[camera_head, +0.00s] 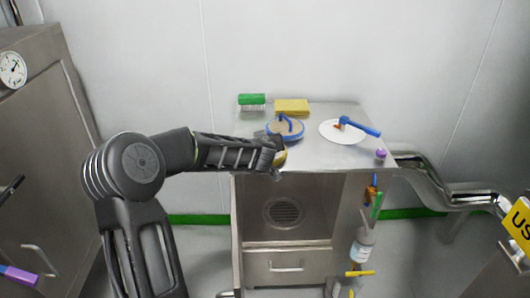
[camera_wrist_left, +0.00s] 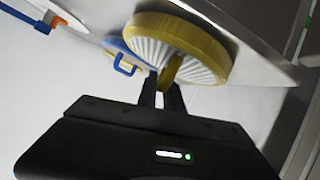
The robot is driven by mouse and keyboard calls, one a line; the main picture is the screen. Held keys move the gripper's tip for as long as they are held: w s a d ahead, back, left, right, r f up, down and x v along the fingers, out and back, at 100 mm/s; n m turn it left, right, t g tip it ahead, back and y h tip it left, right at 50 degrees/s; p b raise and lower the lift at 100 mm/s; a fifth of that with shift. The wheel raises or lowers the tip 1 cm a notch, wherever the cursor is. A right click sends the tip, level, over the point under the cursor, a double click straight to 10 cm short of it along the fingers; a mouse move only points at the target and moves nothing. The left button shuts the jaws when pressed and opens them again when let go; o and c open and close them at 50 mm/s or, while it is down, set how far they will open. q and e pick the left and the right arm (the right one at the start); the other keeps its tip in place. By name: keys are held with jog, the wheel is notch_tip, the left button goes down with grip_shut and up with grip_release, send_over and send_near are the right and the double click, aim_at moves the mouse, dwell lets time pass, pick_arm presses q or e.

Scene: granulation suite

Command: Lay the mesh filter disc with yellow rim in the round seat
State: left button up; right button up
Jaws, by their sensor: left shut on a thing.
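My left gripper (camera_head: 277,152) is at the front left edge of the steel table top. In the left wrist view, the gripper (camera_wrist_left: 166,92) is shut on the yellow grip of the mesh filter disc (camera_wrist_left: 205,55), which has a thick yellow rim and a pale ribbed face. The disc is tilted. In the head view, only a bit of its yellow rim (camera_head: 281,159) shows, the rest hidden by the gripper. A blue-rimmed disc with a blue handle (camera_head: 287,128) lies just behind the gripper. I cannot clearly make out the round seat. My right gripper is not in view.
A green brush (camera_head: 252,99) and a yellow block (camera_head: 291,106) stand at the back of the table (camera_head: 322,160). To the right are a white round plate (camera_head: 334,137), a blue-handled tool (camera_head: 360,127) and a purple item (camera_head: 380,153). A bottle (camera_head: 363,245) hangs at the cabinet's right side.

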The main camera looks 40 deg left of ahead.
pick_arm(q)
grip_shut()
notch_tip(320, 180, up, 10)
jog(key=p, duration=0.4)
dwell(0.3)
dwell(0.5)
